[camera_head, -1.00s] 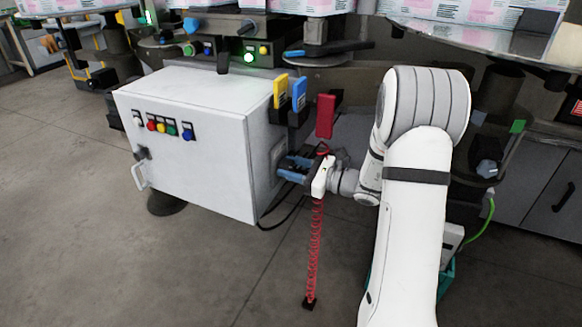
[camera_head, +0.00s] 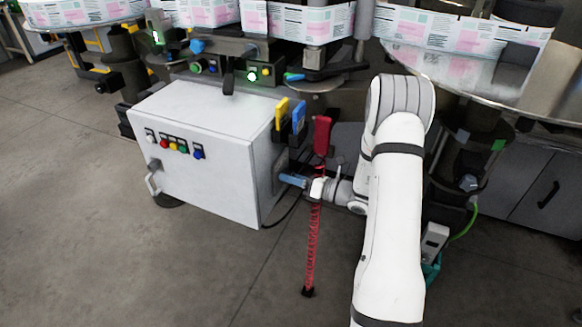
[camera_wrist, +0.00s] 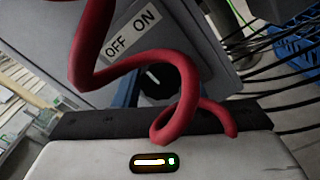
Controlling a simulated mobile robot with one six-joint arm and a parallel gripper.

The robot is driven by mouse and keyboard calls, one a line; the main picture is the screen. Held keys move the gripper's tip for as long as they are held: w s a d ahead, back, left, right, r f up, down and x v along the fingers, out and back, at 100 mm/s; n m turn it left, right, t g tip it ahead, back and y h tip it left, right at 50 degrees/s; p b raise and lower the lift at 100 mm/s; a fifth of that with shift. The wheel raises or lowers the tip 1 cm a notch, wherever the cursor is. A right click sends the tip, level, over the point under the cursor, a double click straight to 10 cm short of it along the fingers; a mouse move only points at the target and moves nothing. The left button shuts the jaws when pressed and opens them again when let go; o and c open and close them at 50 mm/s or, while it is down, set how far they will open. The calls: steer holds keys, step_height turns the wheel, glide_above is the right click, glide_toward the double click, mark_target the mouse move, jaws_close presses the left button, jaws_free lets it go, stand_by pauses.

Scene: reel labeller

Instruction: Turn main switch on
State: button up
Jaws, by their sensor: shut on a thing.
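The main switch is a black round knob (camera_wrist: 158,80) with a white mark, on the side panel of the white cabinet (camera_head: 200,160). An OFF/ON label (camera_wrist: 131,32) sits beside it in the wrist view. My gripper (camera_head: 288,181) reaches in from the right to the cabinet's right side, and its blue fingers are seen almost edge-on. A blue finger (camera_wrist: 126,92) shows beside the knob in the wrist view, and the jaws are shut on the knob. Most of the fingers and part of the knob are hidden by the red coiled cord (camera_wrist: 92,50).
The red cord (camera_head: 312,240) hangs close by my gripper, beneath a red holder (camera_head: 323,135). Yellow (camera_head: 281,113) and blue (camera_head: 298,117) handles stand on the cabinet's right edge. Coloured buttons (camera_head: 174,146) are on its front. Dark cables (camera_wrist: 285,75) run nearby. The floor at left is clear.

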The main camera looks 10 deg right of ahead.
steer(key=shift+w+d+r+m+p, duration=0.1)
steer(key=shift+m+p, duration=1.8)
steer(key=shift+m, duration=0.3)
steer(key=shift+w+d+m+p, duration=0.1)
steer(key=shift+m+p, duration=1.8)
steer(key=shift+m, duration=0.3)
steer(key=o, duration=0.8)
steer(key=shift+c, duration=0.2)
steer(key=shift+o, duration=1.1)
steer(key=shift+s, duration=0.1)
steer(key=v, duration=0.7)
steer(key=shift+s+d, duration=0.25)
